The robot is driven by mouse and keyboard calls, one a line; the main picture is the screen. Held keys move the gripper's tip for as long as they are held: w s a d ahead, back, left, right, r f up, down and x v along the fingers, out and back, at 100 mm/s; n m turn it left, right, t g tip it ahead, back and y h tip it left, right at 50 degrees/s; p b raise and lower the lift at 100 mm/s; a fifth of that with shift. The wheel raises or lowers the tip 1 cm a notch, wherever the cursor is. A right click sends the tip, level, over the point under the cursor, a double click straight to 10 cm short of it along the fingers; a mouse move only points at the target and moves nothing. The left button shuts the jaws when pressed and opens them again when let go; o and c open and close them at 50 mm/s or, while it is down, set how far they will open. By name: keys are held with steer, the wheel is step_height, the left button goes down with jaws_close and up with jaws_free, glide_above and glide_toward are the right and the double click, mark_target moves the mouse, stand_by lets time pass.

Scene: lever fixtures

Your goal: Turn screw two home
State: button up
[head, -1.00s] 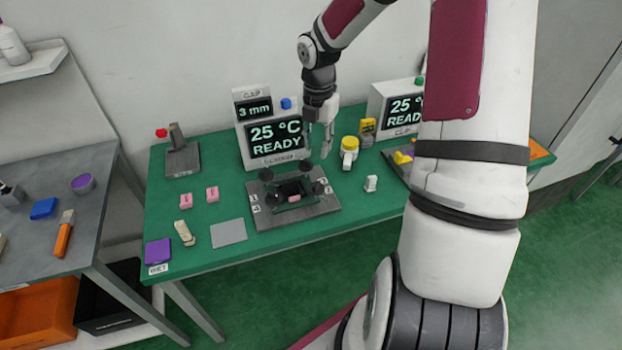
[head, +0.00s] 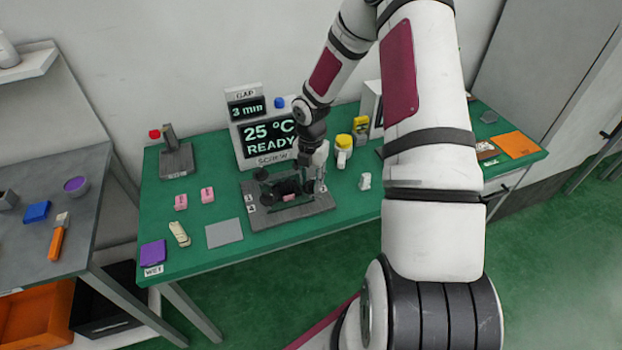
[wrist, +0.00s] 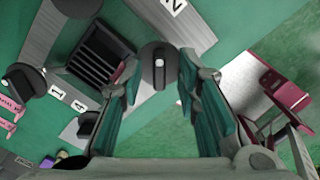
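The clamp fixture is a grey plate (head: 290,216) on the green table, with dark round screw knobs and a dark centre frame. In the wrist view, a dark round screw knob (wrist: 158,78) with a pale slot mark lies by the label 2 (wrist: 173,5). I take it as screw two. My gripper (wrist: 160,62) points down with its fingers apart, one each side of this knob; I cannot tell whether they touch it. Another knob (wrist: 22,82) lies at left. In the head view my gripper (head: 310,184) is over the plate's right side and partly hides that knob.
A display (head: 266,138) reading 25 °C READY stands behind the fixture. A yellow-topped white bottle (head: 343,150) and a small white piece (head: 365,181) stand to the right.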

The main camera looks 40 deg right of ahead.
jaws_close()
